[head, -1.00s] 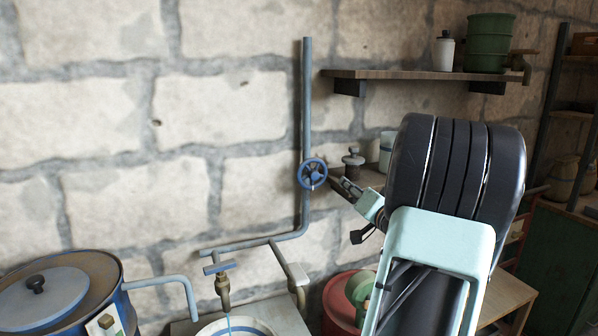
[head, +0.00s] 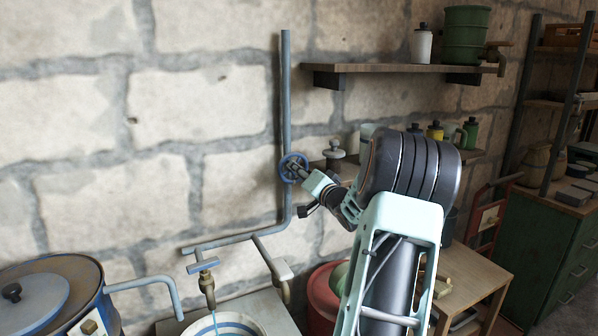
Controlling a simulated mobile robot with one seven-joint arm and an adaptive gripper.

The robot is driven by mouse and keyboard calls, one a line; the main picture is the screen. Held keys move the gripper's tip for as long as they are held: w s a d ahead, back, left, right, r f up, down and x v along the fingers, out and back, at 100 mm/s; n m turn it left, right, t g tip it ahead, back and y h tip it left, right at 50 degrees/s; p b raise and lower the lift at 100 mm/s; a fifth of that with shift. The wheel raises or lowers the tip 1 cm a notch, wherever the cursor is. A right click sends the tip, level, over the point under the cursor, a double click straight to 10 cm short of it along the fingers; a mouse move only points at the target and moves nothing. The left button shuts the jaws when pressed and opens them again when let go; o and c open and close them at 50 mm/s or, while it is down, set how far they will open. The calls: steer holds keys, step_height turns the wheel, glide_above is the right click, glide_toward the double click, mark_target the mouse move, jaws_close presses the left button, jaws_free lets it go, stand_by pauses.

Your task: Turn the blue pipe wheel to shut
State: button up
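The blue pipe wheel (head: 286,160) is a small round handwheel on the vertical grey-blue pipe (head: 286,95) against the stone wall. My gripper (head: 297,171) is at the wheel's right side, and its fingers overlap the wheel in the head view. The fingertips are small and dark there, so I cannot tell whether they are open or closed on the rim. The lower right part of the wheel is hidden behind the gripper.
A tap (head: 207,285) runs a thin stream into a basin (head: 222,326) below. A shelf (head: 400,69) with a green drum (head: 466,35) is at upper right. A lower shelf with bottles is partly behind my arm. A lidded barrel (head: 85,275) stands at lower left.

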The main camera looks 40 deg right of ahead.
steer(key=shift+w, duration=0.15)
steer(key=shift+c, duration=0.7)
jaws_close()
